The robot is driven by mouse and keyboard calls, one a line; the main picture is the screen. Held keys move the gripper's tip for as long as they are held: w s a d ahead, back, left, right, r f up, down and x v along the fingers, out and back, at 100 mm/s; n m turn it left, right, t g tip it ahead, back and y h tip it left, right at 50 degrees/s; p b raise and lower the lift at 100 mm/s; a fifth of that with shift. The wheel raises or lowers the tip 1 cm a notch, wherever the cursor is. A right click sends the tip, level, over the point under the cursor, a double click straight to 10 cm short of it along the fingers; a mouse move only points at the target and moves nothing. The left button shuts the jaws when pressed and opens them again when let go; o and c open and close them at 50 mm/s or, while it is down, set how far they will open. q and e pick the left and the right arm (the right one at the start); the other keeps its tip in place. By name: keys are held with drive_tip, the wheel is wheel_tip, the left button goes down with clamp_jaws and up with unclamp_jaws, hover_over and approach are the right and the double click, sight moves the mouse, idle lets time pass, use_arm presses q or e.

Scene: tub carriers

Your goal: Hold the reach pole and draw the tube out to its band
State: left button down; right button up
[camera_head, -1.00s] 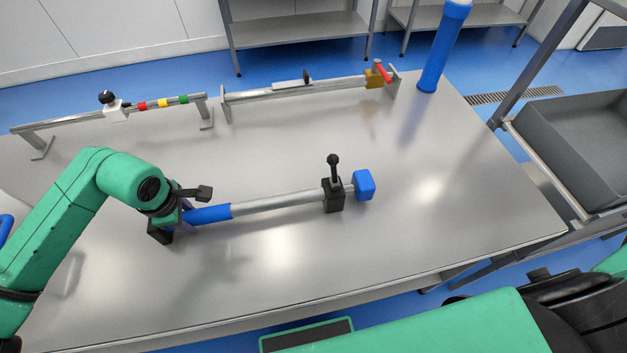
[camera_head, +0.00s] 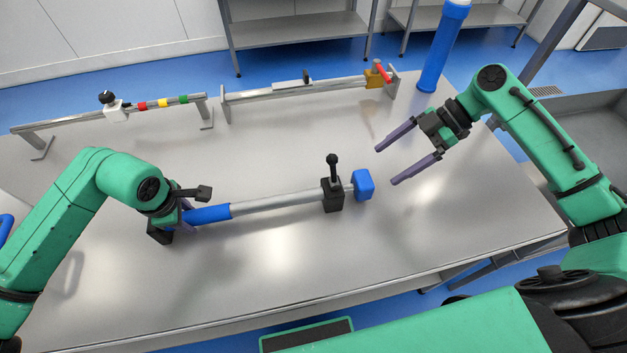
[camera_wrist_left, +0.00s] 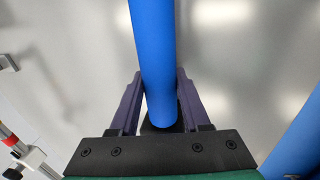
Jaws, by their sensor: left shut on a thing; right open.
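The reach pole (camera_head: 275,201) lies across the middle of the table, a silver pole with a blue grip (camera_head: 208,214) at its left. A black clamp with an upright knobbed lever (camera_head: 333,190) sits near its right end, and a blue end knob (camera_head: 363,184) is at the tip. A short silver length shows between clamp and knob; no band is visible there. My left gripper (camera_head: 187,217) is shut on the blue grip, which also shows between its fingers in the left wrist view (camera_wrist_left: 157,70). My right gripper (camera_head: 398,158) is open and empty, its fingers pointing left, to the right of the knob.
Behind the pole stand a rail with red, yellow and green bands (camera_head: 163,103) and a second rail with a brass block (camera_head: 374,79). A tall blue cylinder (camera_head: 438,55) stands at the back right. The table (camera_head: 330,265) is clear in front of the pole.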

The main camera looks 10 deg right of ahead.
sight(355, 185)
drive_tip(key=x, duration=1.1)
drive_tip(key=shift+a+f, duration=0.15)
drive_tip(key=shift+f, duration=0.05)
clamp_jaws()
